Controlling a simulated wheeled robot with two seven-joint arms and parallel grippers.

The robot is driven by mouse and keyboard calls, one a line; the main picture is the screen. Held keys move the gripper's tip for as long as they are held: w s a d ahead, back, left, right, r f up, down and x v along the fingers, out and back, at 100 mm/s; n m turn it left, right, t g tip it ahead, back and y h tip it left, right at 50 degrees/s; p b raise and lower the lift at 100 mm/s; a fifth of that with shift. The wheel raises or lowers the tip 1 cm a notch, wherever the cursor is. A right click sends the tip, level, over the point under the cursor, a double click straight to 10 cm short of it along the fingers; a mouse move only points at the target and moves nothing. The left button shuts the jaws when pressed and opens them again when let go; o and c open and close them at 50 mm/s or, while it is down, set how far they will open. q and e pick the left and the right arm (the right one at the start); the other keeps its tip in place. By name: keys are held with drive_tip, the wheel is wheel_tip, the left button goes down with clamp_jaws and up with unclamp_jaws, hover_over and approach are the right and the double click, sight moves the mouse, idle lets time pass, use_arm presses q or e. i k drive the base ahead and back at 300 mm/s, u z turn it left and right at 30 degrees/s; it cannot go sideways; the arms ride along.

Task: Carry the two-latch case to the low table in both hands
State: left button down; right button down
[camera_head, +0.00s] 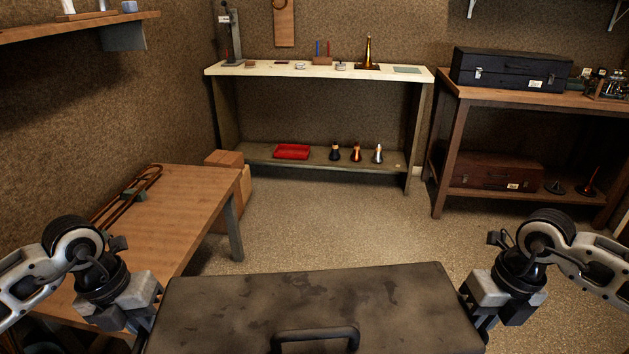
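A large dark case (300,300) with a scuffed lid and a black carrying handle (315,335) fills the bottom middle of the view, lid up and roughly level. Its front face and any latches on it are out of view. My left gripper (143,326) is at the case's left end and my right gripper (482,322) at its right end, both seemingly shut on it, with the fingertips partly hidden. No support shows under the case. The low wooden table (190,196) stands to the left, apart from the case.
Bent tubing (128,197) lies along the low table's left side; its near right part is clear. Cardboard boxes (234,172) stand behind it. A pale workbench (250,69) is at the back. Another black case (512,68) sits on the right bench (450,85). The middle floor is open.

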sight(162, 223)
drive_tip(key=z, duration=0.15)
drive_tip(key=i, duration=2.5)
drive_tip(key=u, duration=1.2)
drive_tip(key=i, duration=0.6)
drive_tip(key=u, duration=1.15)
drive_tip(key=i, duration=0.55)
drive_tip(key=u, duration=0.45)
